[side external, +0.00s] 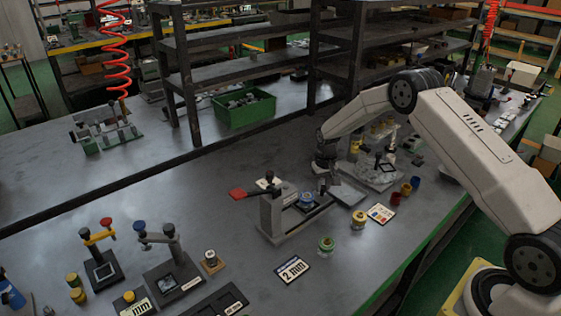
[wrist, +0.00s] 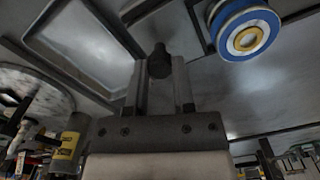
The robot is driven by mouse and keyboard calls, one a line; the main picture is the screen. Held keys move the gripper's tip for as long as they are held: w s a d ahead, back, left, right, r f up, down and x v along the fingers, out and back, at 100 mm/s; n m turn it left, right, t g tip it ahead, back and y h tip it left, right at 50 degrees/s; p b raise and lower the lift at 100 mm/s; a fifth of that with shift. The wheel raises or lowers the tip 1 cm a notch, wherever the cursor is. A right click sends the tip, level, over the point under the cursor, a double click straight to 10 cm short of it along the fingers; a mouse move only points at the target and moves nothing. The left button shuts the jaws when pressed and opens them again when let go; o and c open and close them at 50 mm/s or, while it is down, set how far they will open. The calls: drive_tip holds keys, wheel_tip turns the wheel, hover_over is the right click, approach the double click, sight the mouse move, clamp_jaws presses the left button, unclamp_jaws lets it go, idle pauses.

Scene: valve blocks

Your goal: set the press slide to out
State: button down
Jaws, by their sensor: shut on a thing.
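The press (side external: 272,217) is a grey fixture with a red lever paddle (side external: 238,193), standing mid-table in the side view. A round valve piece with a blue rim (side external: 306,199) sits at its right side; the wrist view shows it at upper right, with white and yellow rings (wrist: 243,28). My gripper (side external: 323,187) reaches down beside this piece. In the wrist view its two fingers (wrist: 160,85) are closed on a dark knob (wrist: 160,60), seemingly the press slide's. The slide itself is mostly hidden, and I cannot tell how far out it is.
A grey tray (side external: 347,193) lies right of the press. A yellow-topped piece (side external: 358,218), a green piece (side external: 326,246) and a "2 mm" card (side external: 292,269) lie in front. Lever fixtures (side external: 165,262) stand at front left. Dark shelving (side external: 225,60) rises behind.

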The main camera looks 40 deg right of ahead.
drive_tip(key=shift+d, duration=0.35)
drive_tip(key=c, duration=0.7)
unclamp_jaws()
drive_tip(key=shift+o, duration=1.3)
drive_tip(key=shift+a+r, duration=0.1)
drive_tip(key=shift+r, duration=3.85)
